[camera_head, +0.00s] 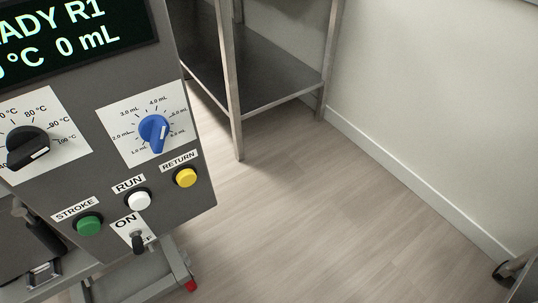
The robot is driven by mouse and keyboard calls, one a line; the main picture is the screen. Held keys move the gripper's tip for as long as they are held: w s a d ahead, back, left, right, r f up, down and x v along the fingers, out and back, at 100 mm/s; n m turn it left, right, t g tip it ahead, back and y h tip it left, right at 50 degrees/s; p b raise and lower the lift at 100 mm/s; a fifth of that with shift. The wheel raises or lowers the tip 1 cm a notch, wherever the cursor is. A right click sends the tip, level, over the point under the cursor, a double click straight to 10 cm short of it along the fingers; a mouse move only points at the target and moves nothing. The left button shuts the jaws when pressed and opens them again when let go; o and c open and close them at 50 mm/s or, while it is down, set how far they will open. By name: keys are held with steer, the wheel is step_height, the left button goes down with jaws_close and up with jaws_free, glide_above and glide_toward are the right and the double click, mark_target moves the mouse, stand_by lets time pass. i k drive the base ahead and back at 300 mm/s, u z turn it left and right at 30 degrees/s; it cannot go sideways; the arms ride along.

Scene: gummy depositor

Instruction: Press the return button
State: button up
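The yellow return button (186,178) sits at the lower right of the grey control panel (190,205), under a white label reading RETURN. It stands out from the panel face, and nothing covers it. My gripper is not in the head view.
Left of it are the white RUN button (139,201), green STROKE button (89,226) and ON toggle switch (138,241). Above are a blue mL knob (154,132), black temperature knob (28,146) and display (70,30).

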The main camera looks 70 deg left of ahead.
mark_target(186, 177)
steer(key=i, duration=0.25)
steer(key=u, duration=3.55)
steer(key=k, duration=0.6)
steer(key=z, duration=0.55)
